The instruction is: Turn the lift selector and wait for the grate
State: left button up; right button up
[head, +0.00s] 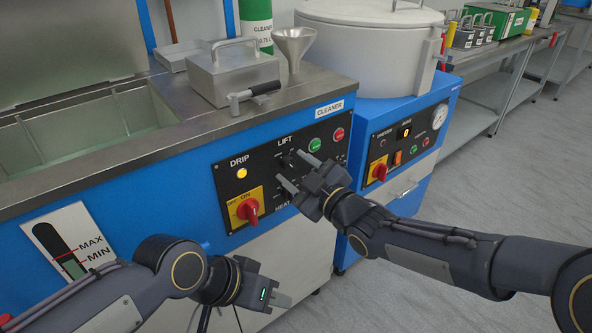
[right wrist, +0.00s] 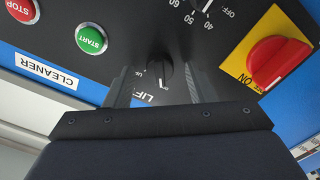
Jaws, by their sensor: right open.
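The lift selector (head: 287,161) is a small black knob under the LIFT label on the cleaner's black panel. In the right wrist view the knob (right wrist: 159,72) shows between the two fingers, with a gap on each side. My right gripper (head: 289,168) is open at the panel, its fingers pointing at the knob; it also shows in the right wrist view (right wrist: 161,78). My left gripper (head: 280,298) hangs low in front of the cabinet, away from the panel; its jaw gap is not clear. The tank (head: 62,140) is open, with pale green inside; I cannot make out the grate clearly.
A red rotary switch (head: 248,210) on a yellow plate, a lit DRIP lamp (head: 241,173), a green start button (head: 315,145) and a red stop button (head: 338,134) surround the selector. A metal lidded box (head: 232,72) and a funnel (head: 293,43) stand on the top.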

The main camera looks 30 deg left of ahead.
jog(key=shift+w+a, duration=0.15)
jog(key=shift+a, duration=0.2)
jog(key=c, duration=1)
jog(key=shift+o, duration=0.2)
